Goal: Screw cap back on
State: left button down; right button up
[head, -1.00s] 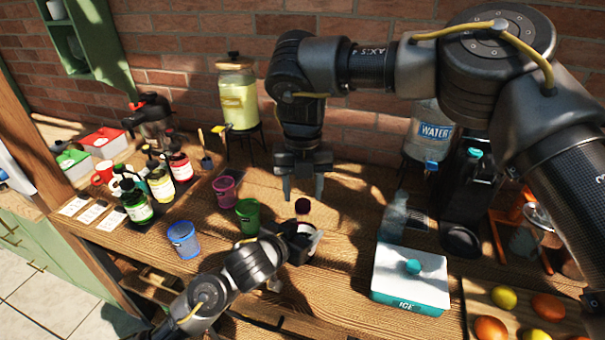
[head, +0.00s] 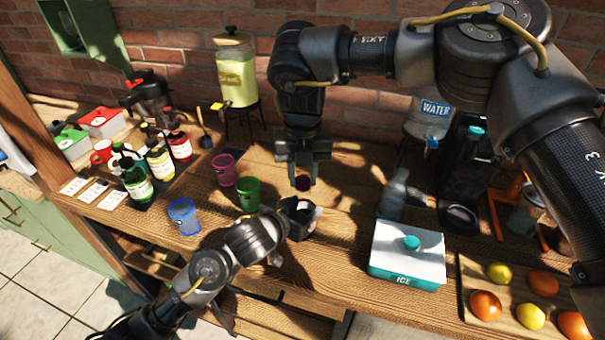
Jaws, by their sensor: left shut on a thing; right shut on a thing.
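A small purple cap (head: 303,183) sits between the fingertips of my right gripper (head: 303,180), which points straight down from above and is shut on it. Just below it, my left gripper (head: 302,215) reaches in from the lower left and is shut on a dark bottle, mostly hidden by its fingers. The cap is right above the bottle, in line with it. I cannot tell whether the cap's thread is engaged with the neck.
Pink (head: 224,169), green (head: 248,194) and blue (head: 184,216) cups stand to the left. A white ice box (head: 407,252) and a clear bottle (head: 393,194) stand to the right. Fruit lies on a board (head: 478,268) at the front right.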

jog(key=o, duration=1.2)
jog(key=shift+r, duration=0.1)
notch_tip(320, 180, up, 12)
jog(key=shift+a+f, duration=0.1)
pick_arm(q)
jog(key=shift+c, duration=1.9)
grip_release()
jog(key=p+v, duration=0.1)
jog(key=v, duration=0.9)
jog(key=shift+s+a+r+p, duration=0.15)
jog(key=shift+s+a+p, duration=0.1)
jog(key=shift+s+p, duration=0.1)
pick_arm(e)
jog(key=shift+r, duration=0.8)
